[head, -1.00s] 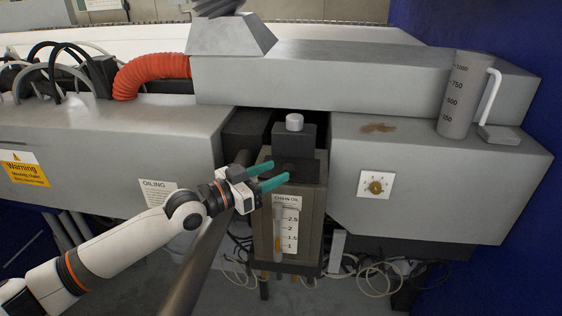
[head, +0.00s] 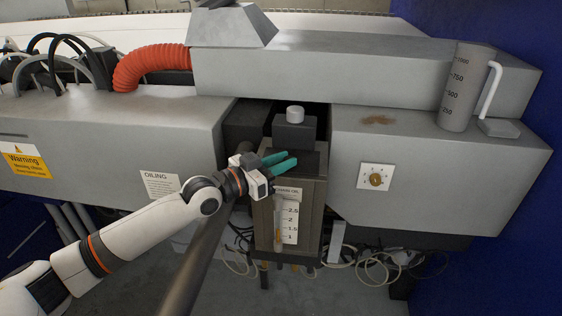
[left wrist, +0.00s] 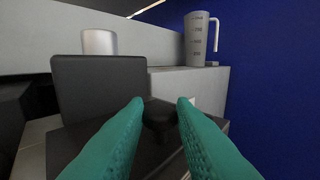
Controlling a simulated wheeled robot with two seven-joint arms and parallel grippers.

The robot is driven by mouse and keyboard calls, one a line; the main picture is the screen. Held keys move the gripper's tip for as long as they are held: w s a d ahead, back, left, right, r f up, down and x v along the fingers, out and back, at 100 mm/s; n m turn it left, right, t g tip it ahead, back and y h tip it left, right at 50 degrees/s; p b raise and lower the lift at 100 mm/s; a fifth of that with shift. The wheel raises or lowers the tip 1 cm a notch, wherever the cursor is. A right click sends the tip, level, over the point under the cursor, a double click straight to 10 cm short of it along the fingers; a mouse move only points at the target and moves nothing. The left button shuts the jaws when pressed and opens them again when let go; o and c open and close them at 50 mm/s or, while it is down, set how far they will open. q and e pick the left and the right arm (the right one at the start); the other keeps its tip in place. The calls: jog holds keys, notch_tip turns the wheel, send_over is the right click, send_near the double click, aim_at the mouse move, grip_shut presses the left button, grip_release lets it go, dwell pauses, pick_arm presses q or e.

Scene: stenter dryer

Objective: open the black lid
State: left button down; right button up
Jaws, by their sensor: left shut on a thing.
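The oil tank (head: 264,215) is a grey-brown box with a level gauge, below the gap in the machine. Its black lid (head: 309,160) lies on top, partly hidden by my gripper. In the left wrist view a black knob (left wrist: 158,112) stands on the dark lid, between the teal fingers. My left gripper (head: 284,160) reaches in from the left over the lid and is shut on the lid's knob. In the left wrist view its fingertips (left wrist: 160,102) are on either side of the knob. The lid looks down on the tank. My right gripper is not in view.
A dark block (head: 294,133) with a pale cap (head: 295,114) stands right behind the lid. Grey machine housings flank the tank on both sides. Loose cables hang below.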

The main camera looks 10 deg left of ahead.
pick_arm(q)
jog(key=shift+w+r+n+g+y+p, duration=0.25)
jog(key=shift+r+n+g+y+p, duration=0.2)
jog(key=shift+r+p, duration=0.55)
jog(key=shift+w+r+n+g+y+p, duration=0.4)
jog(key=shift+r+n+g+p, duration=0.3)
jog(key=shift+p, duration=0.5)
jog(key=shift+w+r+n+g+p, duration=0.55)
jog(key=shift+w+r+p, duration=0.05)
jog(key=shift+p, duration=0.15)
jog(key=shift+w+r+n+g+y+p, duration=0.25)
jog(key=shift+w+n+g+y+p, duration=0.15)
jog(key=shift+w+g+y, duration=0.1)
